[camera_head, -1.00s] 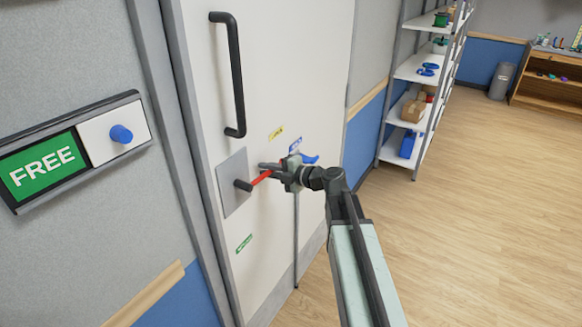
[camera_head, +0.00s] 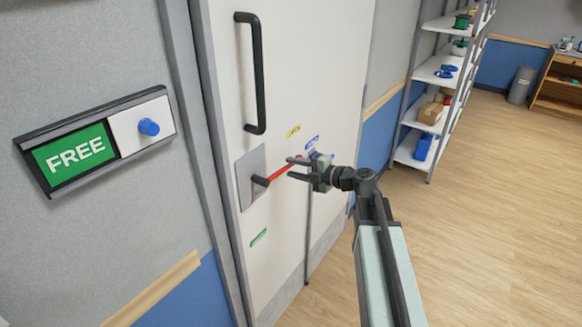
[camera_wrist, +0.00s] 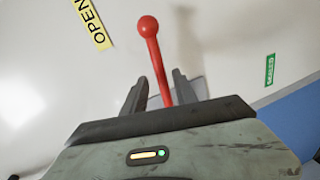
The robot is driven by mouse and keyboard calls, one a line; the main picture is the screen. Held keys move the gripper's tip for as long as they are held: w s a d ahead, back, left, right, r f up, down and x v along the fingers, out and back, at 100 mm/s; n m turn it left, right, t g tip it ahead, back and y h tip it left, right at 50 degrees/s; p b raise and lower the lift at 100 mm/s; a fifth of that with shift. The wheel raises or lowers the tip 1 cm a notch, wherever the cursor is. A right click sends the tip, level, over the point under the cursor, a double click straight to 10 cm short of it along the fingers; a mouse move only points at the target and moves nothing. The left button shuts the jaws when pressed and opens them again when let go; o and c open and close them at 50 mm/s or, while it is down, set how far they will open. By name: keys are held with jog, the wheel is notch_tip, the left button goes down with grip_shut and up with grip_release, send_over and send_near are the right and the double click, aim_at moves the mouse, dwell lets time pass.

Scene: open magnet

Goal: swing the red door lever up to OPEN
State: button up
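The red lever (camera_head: 281,170) sticks out from a dark pivot on a grey plate (camera_head: 246,164) on the white door, sloping up to the right. My gripper (camera_head: 289,168) is at its outer part, with fingers apart. In the wrist view the lever (camera_wrist: 159,70) ends in a red ball, and its shaft runs down between my open fingers (camera_wrist: 158,88). There is a gap on both sides. The lower shaft is hidden by my gripper body. A yellow OPEN label (camera_wrist: 91,22) is at upper left; a green label (camera_wrist: 270,70) is at right.
A black vertical handle (camera_head: 256,75) is above the lever on the door (camera_head: 310,60). A green FREE sign (camera_head: 75,154) with a blue knob (camera_head: 148,127) is on the wall at left. Shelves (camera_head: 440,75) stand at right. The wooden floor there is open.

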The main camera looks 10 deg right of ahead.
jog(key=v, duration=0.2)
jog(key=shift+s+d, duration=0.2)
jog(key=shift+d, duration=0.3)
